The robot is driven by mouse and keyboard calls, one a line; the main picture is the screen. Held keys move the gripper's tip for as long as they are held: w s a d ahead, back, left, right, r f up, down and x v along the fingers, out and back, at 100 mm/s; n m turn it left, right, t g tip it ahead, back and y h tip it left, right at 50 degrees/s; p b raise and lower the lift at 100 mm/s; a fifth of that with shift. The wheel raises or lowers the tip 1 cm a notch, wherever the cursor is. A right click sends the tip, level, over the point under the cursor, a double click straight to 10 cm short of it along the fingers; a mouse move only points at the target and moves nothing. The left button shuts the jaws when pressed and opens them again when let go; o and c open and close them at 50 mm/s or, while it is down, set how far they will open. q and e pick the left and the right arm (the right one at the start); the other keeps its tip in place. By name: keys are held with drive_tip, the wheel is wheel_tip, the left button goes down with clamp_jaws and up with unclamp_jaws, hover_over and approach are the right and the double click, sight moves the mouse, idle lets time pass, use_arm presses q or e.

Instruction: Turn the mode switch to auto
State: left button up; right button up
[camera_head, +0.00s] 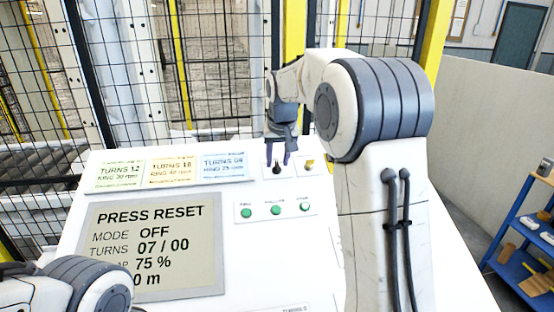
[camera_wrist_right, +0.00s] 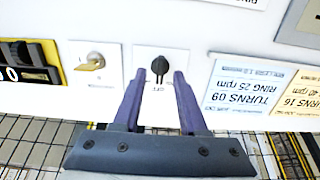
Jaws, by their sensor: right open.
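The mode switch, a black rotary knob (camera_head: 277,168), sits on a white plate near the back edge of the white console. In the right wrist view the knob (camera_wrist_right: 160,66) points towards the label OFF, which appears upside down between my fingers. My right gripper (camera_head: 282,157) is open; its two purple fingers (camera_wrist_right: 158,80) reach to either side of the knob's near end and hold nothing. I cannot tell whether they touch it. The console screen (camera_head: 150,245) reads PRESS RESET and MODE OFF. My left gripper is out of view; only part of that arm shows.
A yellow key switch (camera_head: 309,164) sits right of the knob in the head view. Several green buttons (camera_head: 275,210) lie below it. Paper cards (camera_head: 224,168) lie to its left. A mesh fence (camera_head: 190,70) stands behind the console, and a blue shelf (camera_head: 520,235) at right.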

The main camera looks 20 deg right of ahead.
drive_tip(key=shift+w+f, duration=0.2)
drive_tip(key=shift+f, duration=0.3)
clamp_jaws()
drive_tip(key=shift+d+m, duration=0.1)
drive_tip(key=shift+m, duration=0.3)
drive_tip(key=m, duration=0.3)
drive_tip(key=shift+m, duration=0.3)
drive_tip(key=shift+d+m, duration=0.1)
drive_tip(key=shift+m, duration=2.2)
